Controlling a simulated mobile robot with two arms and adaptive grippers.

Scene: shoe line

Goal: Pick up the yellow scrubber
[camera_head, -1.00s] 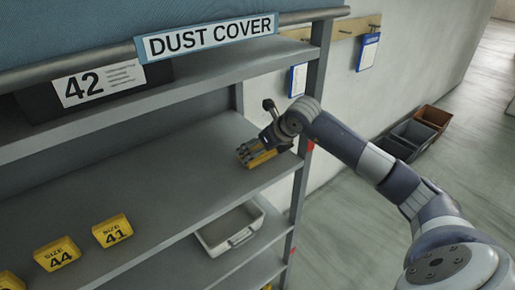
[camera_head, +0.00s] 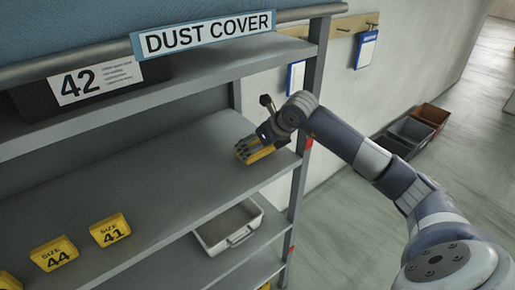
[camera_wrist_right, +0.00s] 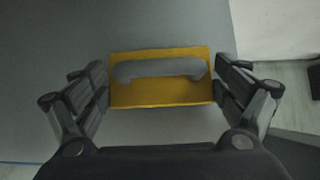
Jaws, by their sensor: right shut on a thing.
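The yellow scrubber (camera_head: 255,152) is at the right end of the middle shelf (camera_head: 160,170). In the right wrist view the yellow scrubber (camera_wrist_right: 160,95) is a yellow block with a grey handle on top. My right gripper (camera_head: 250,148) is over it and shut on it; in the right wrist view my right gripper (camera_wrist_right: 160,88) has its fingers at the scrubber's left and right ends. I cannot tell whether the scrubber still touches the shelf. My left gripper is not in view.
Yellow size blocks marked 44 (camera_head: 55,254) and 41 (camera_head: 110,230) sit on the shelf to the left. A white tray (camera_head: 247,234) is on the shelf below. The rack's grey upright (camera_head: 299,190) stands close right of my gripper. Bins (camera_head: 410,130) stand on the floor at right.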

